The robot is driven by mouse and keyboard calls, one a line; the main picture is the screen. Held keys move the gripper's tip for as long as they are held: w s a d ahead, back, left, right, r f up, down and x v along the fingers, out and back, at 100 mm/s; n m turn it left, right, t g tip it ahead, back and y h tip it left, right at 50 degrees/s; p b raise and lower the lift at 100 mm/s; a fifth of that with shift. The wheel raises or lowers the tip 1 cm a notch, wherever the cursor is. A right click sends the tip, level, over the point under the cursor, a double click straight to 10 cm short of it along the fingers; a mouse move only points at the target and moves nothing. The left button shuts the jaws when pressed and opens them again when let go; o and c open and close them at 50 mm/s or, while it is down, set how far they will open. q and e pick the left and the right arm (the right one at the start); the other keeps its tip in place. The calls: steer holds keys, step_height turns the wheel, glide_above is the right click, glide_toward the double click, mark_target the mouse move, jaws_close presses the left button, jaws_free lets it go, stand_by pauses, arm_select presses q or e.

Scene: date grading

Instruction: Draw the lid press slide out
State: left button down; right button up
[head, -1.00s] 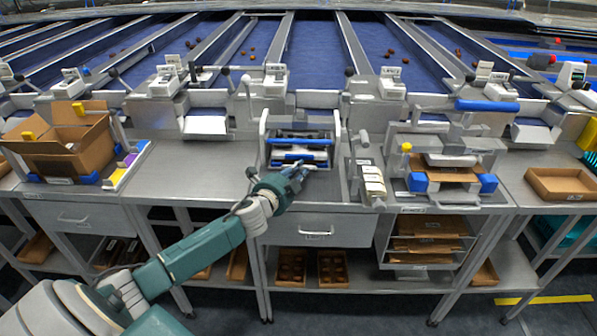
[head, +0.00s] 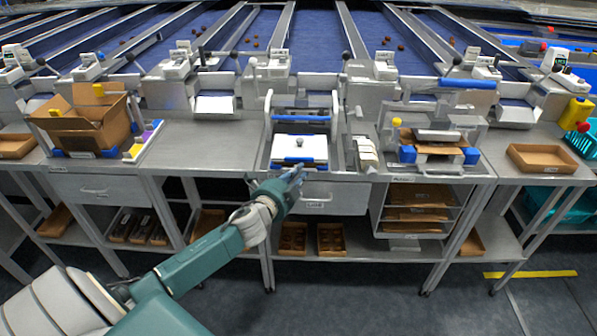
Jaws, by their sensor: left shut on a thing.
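The lid press (head: 269,118) stands on the steel bench at the picture's middle, with light side posts and a blue bar across its back. The fingers partly hide the exact place of the grip. My right gripper is not in view.
An open cardboard box (head: 75,133) stands at the left. A machine with blue blocks (head: 436,142) holds a carton at the right, near an empty shallow tray (head: 541,160). Bare bench top (head: 205,143) lies left of the press. A drawer (head: 330,198) is below.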

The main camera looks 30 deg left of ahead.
arm_select(q)
steer(key=shift+s+d+f, duration=0.1)
steer(key=shift+d+f, duration=0.05)
steer(key=shift+f, duration=0.1)
steer(key=c, duration=1.7)
jaws_free()
steer(key=shift+c, duration=0.2)
steer(key=shift+o, duration=0.3)
steer(key=shift+s+r, duration=0.15)
steer(key=shift+r, duration=0.05)
steer(key=v, duration=1.2)
